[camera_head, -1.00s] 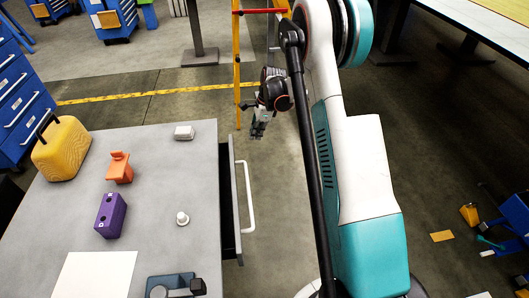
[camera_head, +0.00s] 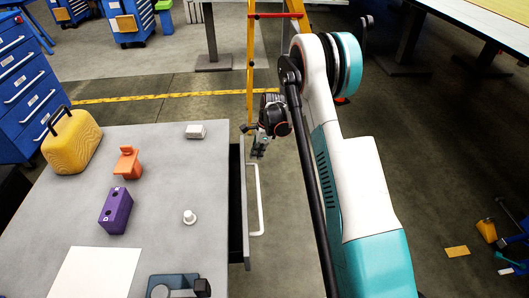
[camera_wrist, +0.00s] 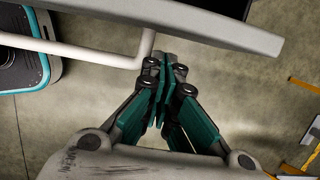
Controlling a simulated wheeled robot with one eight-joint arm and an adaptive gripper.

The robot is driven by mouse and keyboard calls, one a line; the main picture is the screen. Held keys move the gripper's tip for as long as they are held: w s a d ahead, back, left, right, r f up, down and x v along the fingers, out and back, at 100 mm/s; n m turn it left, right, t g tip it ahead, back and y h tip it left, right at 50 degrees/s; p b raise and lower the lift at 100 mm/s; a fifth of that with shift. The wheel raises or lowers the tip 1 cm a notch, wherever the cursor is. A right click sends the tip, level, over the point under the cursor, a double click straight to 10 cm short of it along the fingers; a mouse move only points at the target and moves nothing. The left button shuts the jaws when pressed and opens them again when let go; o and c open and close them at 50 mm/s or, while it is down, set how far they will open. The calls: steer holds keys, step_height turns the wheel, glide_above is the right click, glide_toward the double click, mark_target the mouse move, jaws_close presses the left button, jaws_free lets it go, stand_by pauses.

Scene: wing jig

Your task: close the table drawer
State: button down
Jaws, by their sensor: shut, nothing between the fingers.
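The table drawer (camera_head: 246,214) stands partly open on the right side of the grey table (camera_head: 160,240). A dark gap shows between its front and the table edge. Its white bar handle (camera_head: 257,205) faces right, and in the wrist view the handle (camera_wrist: 85,52) runs along the drawer front (camera_wrist: 180,22). My gripper (camera_head: 257,151) is at the far end of the drawer, near the handle's far end. In the wrist view my gripper (camera_wrist: 163,65) is shut and empty, its fingertips close to the handle's bent end. I cannot tell whether they touch.
On the table are a yellow case (camera_head: 72,142), an orange part (camera_head: 127,163), a purple block (camera_head: 115,211), a white box (camera_head: 195,131) and a white knob (camera_head: 189,217). A yellow ladder (camera_head: 251,60) stands beyond.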

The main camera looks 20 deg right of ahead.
mark_target(243, 154)
steer(key=shift+w+a, duration=0.2)
steer(key=shift+a, duration=0.5)
steer(key=shift+w+a, duration=0.2)
steer(key=shift+a, duration=0.45)
steer(key=shift+w+a, duration=0.25)
steer(key=shift+a, duration=0.45)
steer(key=shift+w+a, duration=0.2)
steer(key=shift+a, duration=0.45)
